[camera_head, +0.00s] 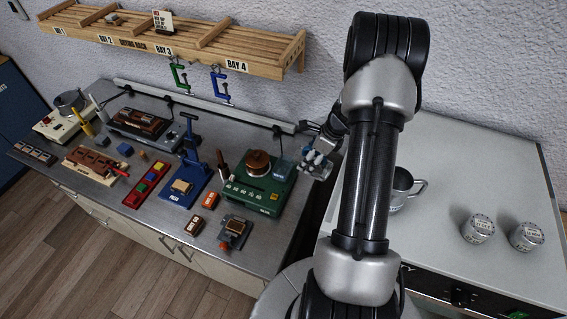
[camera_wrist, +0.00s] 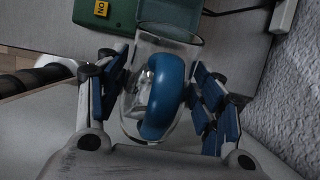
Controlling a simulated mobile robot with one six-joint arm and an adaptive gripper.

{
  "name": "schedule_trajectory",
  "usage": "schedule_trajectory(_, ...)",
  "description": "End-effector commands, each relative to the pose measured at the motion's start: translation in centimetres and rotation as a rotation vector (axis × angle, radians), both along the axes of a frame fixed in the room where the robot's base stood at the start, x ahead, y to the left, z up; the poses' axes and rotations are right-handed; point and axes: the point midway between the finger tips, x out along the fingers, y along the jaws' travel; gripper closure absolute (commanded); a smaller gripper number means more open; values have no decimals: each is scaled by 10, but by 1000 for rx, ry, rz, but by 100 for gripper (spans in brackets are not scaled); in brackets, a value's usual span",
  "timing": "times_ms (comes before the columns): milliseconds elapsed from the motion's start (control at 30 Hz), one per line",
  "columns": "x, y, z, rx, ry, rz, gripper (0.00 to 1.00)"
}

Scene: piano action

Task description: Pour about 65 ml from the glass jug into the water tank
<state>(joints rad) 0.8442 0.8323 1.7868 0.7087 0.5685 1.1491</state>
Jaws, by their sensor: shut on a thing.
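The glass jug (camera_wrist: 140,115), clear with a thick blue ring-shaped part (camera_wrist: 163,100), is between the blue-padded fingers of my gripper (camera_wrist: 160,95) in the wrist view. My gripper is shut on it. In the head view my gripper (camera_head: 318,160) holds the jug beside the right end of the green machine (camera_head: 262,190). In the wrist view a green box-shaped part (camera_wrist: 170,16), perhaps the water tank, lies just beyond the jug's far end; I cannot tell if they touch. The water level and any stream cannot be made out.
A metal mug (camera_head: 402,183) and two tins (camera_head: 478,229) stand on the white worktop (camera_head: 470,170) at right. Several tools and devices crowd the steel bench (camera_head: 130,215) at left. A wooden rack (camera_head: 200,42) with hanging clamps is on the wall above.

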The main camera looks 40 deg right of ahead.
Motion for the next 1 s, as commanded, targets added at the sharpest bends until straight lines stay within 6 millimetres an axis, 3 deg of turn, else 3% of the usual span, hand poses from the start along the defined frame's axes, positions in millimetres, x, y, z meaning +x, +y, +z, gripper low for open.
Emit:
schedule_trajectory(333,3,0,-14,-28,38,1,100)
schedule_trajectory(1000,20,9,-2,-90,144,1,100)
